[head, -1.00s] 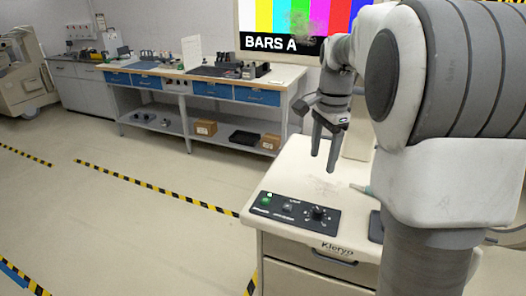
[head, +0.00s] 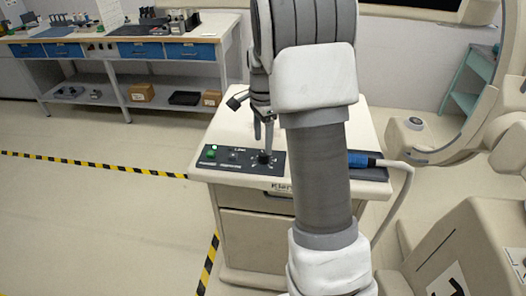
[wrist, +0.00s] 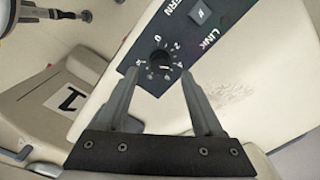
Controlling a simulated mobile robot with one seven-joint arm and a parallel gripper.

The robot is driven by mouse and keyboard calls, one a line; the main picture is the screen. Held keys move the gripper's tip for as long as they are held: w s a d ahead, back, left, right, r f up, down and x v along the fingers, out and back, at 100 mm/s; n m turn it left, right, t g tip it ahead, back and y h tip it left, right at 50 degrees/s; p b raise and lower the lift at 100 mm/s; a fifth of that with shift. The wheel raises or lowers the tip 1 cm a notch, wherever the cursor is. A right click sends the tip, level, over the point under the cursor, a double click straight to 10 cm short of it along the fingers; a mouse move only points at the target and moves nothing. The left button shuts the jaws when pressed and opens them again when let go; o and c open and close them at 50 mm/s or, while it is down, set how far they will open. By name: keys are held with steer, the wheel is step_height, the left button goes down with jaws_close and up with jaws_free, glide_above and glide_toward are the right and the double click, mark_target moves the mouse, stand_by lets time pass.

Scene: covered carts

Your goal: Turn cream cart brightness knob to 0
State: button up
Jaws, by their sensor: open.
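The cream cart (head: 240,190) stands in the middle of the head view with a black control panel (head: 222,158) on its top. A black round knob (head: 264,158) sits at the panel's right end, with numbers around it. It also shows in the wrist view (wrist: 160,60). The knob's pointer setting is too small to read surely. My gripper (head: 263,128) is open and points down over the knob. In the wrist view its fingertips (wrist: 159,74) lie either side of the knob, with gaps visible; I cannot tell whether they reach its height.
The panel also has a green lit button (head: 212,148) and a small switch (wrist: 198,15). A blue-ended handpiece (head: 360,159) with a pale cable lies at the cart's right. Beige equipment (head: 470,240) stands at the right. A workbench (head: 130,62) is behind; floor at left is clear.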

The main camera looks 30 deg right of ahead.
mark_target(263, 153)
steer(key=shift+f, duration=2.25)
jaws_close()
